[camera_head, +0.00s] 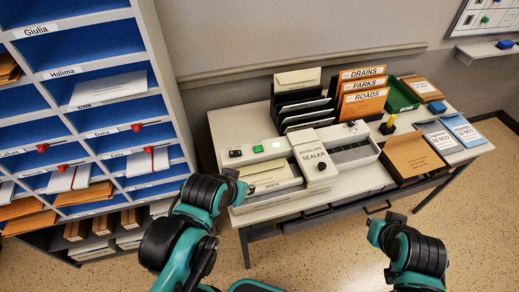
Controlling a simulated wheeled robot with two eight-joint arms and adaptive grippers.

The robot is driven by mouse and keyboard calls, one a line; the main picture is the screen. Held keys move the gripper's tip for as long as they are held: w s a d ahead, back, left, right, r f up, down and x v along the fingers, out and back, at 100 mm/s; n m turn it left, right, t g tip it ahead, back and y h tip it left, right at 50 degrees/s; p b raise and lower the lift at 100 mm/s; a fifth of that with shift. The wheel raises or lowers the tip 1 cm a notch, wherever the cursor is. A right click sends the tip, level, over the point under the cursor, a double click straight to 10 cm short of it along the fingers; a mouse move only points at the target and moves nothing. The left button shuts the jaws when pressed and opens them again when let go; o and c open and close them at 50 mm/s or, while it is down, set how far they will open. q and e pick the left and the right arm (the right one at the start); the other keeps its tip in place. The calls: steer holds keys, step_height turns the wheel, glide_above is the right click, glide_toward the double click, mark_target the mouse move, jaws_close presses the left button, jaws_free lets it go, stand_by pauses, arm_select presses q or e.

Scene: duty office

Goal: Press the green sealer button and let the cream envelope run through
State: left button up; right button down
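The white envelope sealer (316,163) stands on the left part of the table. Its green button (258,149) is on the panel at the sealer's back left, beside a dark switch. A cream envelope (272,175) lies on the sealer's left bed, left of the labelled cover. My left gripper (240,187) is at the sealer's left front edge, below and left of the button and apart from it. Its finger gap is too small to tell. My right gripper (383,225) is in front of the table, above the floor, away from the sealer. Its finger gap is also unclear.
A dark rack (303,108) of envelopes and orange folders (364,92) stand behind the sealer. A green tray (400,97) and an open box (412,158) are to the right. A blue pigeonhole shelf (112,86) rises at left, close to my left arm.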

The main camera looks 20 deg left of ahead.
stand_by(0.3)
arm_select(q)
jaws_close()
stand_by(1.1)
